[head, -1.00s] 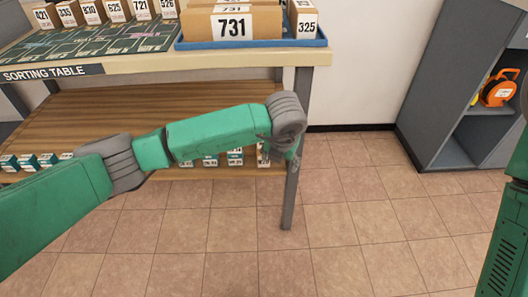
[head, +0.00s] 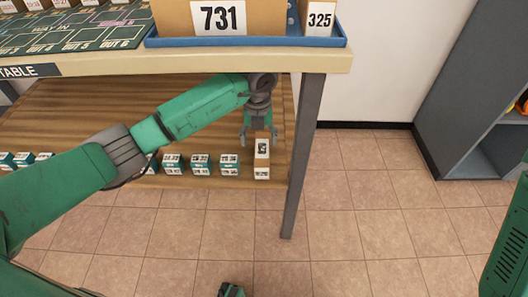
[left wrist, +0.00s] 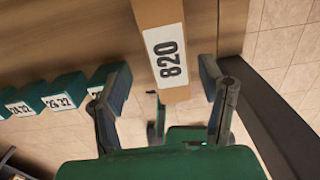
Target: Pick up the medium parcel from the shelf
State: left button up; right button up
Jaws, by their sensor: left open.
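A brown cardboard parcel with a white label (head: 262,158) stands at the right front end of the wooden lower shelf (head: 120,112), under the sorting table. In the left wrist view the parcel (left wrist: 172,50) shows the number 820. It seems to be the medium parcel. My left gripper (head: 259,138) is under the tabletop, at the parcel, its fingers pointing down. In the left wrist view the open fingers (left wrist: 165,72) lie on either side of the parcel, with gaps; I see no grip on it.
Several small teal-and-white boxes (head: 200,165) line the shelf's front edge left of the parcel. A grey table leg (head: 302,150) stands close on the right. Above, a blue tray (head: 250,42) holds boxes 731 and 325. The tiled floor right of the table is clear.

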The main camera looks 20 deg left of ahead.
aim_at(262, 148)
pick_arm(q)
jog(key=shift+f, duration=0.6)
jog(key=f+b, duration=0.2)
jog(key=d+f+b, duration=0.1)
jog(key=f, duration=0.1)
jog(key=shift+w+d+f+b, duration=0.1)
jog(key=shift+f+b, duration=0.2)
jog(key=shift+b, duration=0.05)
jog(key=shift+c, duration=0.5)
jog(key=c, duration=1.3)
